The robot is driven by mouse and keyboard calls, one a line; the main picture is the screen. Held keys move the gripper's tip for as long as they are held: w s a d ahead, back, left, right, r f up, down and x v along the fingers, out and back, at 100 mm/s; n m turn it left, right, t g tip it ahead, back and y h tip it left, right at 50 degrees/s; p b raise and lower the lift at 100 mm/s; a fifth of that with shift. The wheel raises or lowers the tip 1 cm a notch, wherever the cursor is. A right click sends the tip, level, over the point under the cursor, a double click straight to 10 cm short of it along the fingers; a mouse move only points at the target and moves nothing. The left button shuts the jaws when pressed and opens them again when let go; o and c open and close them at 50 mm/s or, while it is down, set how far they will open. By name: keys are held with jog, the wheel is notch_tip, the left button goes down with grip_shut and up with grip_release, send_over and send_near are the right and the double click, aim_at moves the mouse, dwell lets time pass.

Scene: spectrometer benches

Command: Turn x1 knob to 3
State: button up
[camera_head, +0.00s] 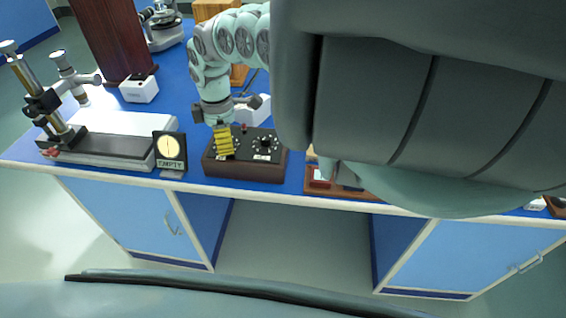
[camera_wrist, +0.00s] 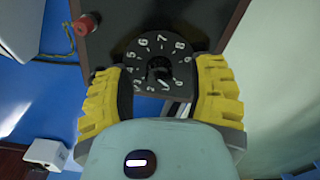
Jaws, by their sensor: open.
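A dark box with dials (camera_head: 240,173) stands near the front edge of the blue bench. Its right dial (camera_head: 265,146) is uncovered; my gripper (camera_head: 224,156) is over its left part. In the wrist view, a black dial with white digits (camera_wrist: 150,48) and a dark central knob (camera_wrist: 159,69) lies between the yellow fingers of my gripper (camera_wrist: 158,78). The fingers are open, one on each side of the knob, and I cannot tell whether they touch it. The knob's pointer is unclear, and I cannot read an x1 label.
A round gauge marked EMPTY (camera_head: 170,152) stands just left of the box. A stand with a black and white base (camera_head: 110,145) is further left. A red terminal with a wire (camera_wrist: 82,26) sits on the box near the dial. My arm hides much of the bench's right side.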

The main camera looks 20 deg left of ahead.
grip_shut()
dwell(0.3)
jog(key=shift+m, duration=0.4)
jog(key=m, duration=0.4)
jog(key=shift+m, duration=0.3)
jog(key=m, duration=0.4)
jog(key=shift+w+m, duration=0.1)
jog(key=shift+m, duration=0.2)
jog(key=m+p, duration=0.1)
jog(key=m, duration=0.4)
jog(key=shift+w, duration=0.1)
jog(key=shift+m+p, duration=0.3)
jog(key=shift+m, duration=2.1)
